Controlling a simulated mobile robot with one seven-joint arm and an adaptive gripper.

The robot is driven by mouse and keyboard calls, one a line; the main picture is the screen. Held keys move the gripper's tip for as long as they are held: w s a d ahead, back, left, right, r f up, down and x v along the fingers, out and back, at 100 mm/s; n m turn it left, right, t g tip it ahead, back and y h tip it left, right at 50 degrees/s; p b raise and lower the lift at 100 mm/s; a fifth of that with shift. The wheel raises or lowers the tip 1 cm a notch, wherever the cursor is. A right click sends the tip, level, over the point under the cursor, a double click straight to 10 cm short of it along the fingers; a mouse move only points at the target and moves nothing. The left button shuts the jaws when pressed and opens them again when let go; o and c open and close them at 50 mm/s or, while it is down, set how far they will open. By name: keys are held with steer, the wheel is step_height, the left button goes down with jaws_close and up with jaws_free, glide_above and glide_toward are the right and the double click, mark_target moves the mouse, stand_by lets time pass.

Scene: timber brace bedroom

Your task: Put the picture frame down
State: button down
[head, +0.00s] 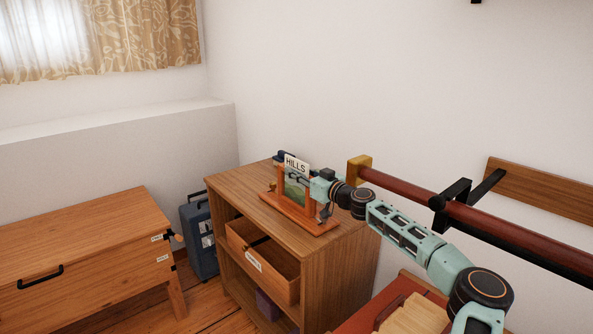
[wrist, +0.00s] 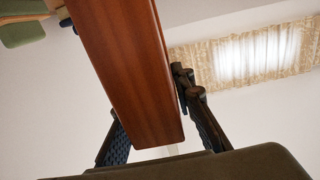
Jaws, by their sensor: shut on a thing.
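The picture frame (head: 305,192) is orange-brown wood with a green picture, a wide wooden base and a white sign reading HILLS on top. It is upright at the top of the wooden cabinet (head: 240,178). I cannot tell whether its base touches the surface or hangs just above it. My gripper (head: 319,186) reaches in from the right and is shut on the frame's right side. In the wrist view a reddish-brown wooden part of the frame (wrist: 135,75) lies between the dark fingers of my gripper (wrist: 128,70). The gripper partly hides the picture.
A dark blue object (head: 283,156) sits behind the frame. A labelled drawer (head: 262,262) stands open below the cabinet top. A red-brown rail (head: 420,200) runs along the wall at right. A wooden chest (head: 80,245) and blue suitcase (head: 198,240) stand left.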

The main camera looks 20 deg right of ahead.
steer(key=c, duration=2)
jaws_free()
steer(key=shift+f, duration=0.15)
steer(key=o, duration=0.3)
steer(key=shift+o, duration=0.2)
steer(key=shift+s, duration=0.1)
steer(key=p+v, duration=0.1)
steer(key=v, duration=1.1)
steer(key=shift+a, duration=0.1)
